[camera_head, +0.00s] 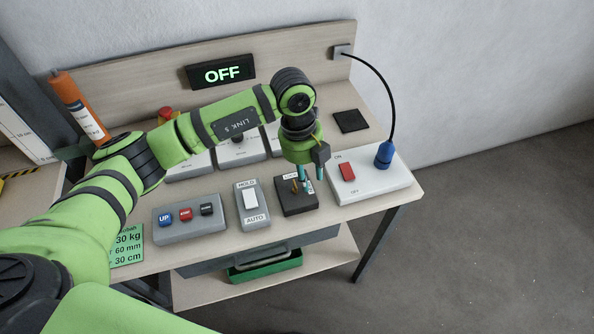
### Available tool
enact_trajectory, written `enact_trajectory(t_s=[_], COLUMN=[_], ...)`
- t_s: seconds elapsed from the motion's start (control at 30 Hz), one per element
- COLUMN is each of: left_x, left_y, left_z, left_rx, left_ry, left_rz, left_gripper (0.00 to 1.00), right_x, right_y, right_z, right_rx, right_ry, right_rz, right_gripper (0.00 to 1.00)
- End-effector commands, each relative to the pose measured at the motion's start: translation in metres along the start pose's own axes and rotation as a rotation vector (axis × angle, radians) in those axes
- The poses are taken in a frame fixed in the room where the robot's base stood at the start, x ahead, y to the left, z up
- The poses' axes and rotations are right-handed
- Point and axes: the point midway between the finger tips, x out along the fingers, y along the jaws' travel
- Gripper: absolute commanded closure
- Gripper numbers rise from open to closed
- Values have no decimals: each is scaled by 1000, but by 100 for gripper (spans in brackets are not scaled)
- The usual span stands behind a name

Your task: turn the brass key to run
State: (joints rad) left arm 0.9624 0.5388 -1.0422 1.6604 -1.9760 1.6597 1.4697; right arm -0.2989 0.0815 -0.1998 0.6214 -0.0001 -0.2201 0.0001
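The brass key (294,187) stands in a dark key switch box (299,208) at the front of the table. Labels on the box are partly covered, and I cannot read them fully. My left gripper (308,185) points down right over the box, its teal fingers at the key. I cannot tell from this view whether the fingers are closed on the key or beside it. A display (222,72) on the back panel reads OFF in green. My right gripper is not in view.
A white box with a red rocker switch (347,171) and blue plug (384,153) stands right of the key box. A HOLD/AUTO switch (251,204) and a button box (188,228) stand to its left. My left arm covers several grey boxes behind.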

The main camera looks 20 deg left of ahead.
Motion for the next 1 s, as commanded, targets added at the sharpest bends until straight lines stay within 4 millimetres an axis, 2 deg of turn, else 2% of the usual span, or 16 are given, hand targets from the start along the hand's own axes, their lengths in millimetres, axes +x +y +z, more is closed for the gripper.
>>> enact_trajectory(t_s=[0.03, 0.1, 0.2, 0.6, 0.73, 0.97, 1.0], left_x=[-6, -9, -6, 49, 57, 58, 58], left_y=[11, 22, 28, 34, 35, 35, 35], left_z=[12, 22, 27, 31, 32, 32, 32], left_rx=[-29, -57, -73, -70, -69, -68, -68], left_ry=[-42, -76, -92, -89, -91, -91, -91], left_rz=[54, 103, 130, 126, 126, 124, 124], left_gripper=[65, 65, 65, 65, 65, 65, 73], right_x=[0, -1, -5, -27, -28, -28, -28], right_y=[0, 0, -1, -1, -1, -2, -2], right_z=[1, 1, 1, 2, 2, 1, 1], right_rx=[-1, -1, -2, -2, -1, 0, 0], right_ry=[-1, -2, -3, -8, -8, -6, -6], right_rz=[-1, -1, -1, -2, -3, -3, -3], right_gripper=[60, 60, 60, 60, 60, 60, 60])
